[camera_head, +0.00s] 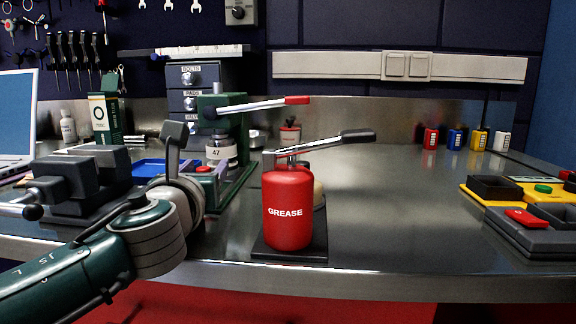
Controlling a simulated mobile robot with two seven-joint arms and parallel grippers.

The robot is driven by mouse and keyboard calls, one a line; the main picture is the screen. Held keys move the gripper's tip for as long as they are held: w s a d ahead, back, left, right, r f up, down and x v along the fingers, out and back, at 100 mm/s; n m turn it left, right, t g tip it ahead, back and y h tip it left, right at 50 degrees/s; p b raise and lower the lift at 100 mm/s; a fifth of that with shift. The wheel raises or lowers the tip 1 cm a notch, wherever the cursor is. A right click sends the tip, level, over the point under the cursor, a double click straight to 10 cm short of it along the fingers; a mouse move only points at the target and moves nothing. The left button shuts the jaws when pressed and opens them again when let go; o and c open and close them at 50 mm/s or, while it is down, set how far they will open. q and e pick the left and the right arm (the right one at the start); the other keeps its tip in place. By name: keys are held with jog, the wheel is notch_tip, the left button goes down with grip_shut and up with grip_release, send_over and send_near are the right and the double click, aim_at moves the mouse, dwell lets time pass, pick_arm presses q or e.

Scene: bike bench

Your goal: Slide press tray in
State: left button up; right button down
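The green press (240,140) stands left of centre on the bench, its lever with a red grip reaching right. A jar marked 47 (221,152) sits at the press, under its head. A small red part (203,168) shows low at the press's left side. I cannot clearly make out the press tray; my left wrist and gripper cover part of the press's front left. A blue tray (150,167) lies left of the press, partly hidden. My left gripper (175,136) points up just left of the press; its finger opening is not clear. My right gripper is not in view.
A red grease pump (288,210) on a dark base stands right of my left arm, near the front edge. A dark vise (80,180) is at left. Yellow and grey trays (520,190) lie at far right. The bench middle right is clear.

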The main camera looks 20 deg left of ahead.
pick_arm(q)
jog(key=shift+s, duration=0.1)
jog(key=shift+s+d+r, duration=0.1)
jog(key=shift+s+d, duration=0.05)
jog(key=shift+s, duration=0.15)
jog(key=p+v, duration=0.2)
jog(key=v, duration=0.7)
jog(key=shift+s, duration=0.1)
jog(key=shift+d, duration=0.1)
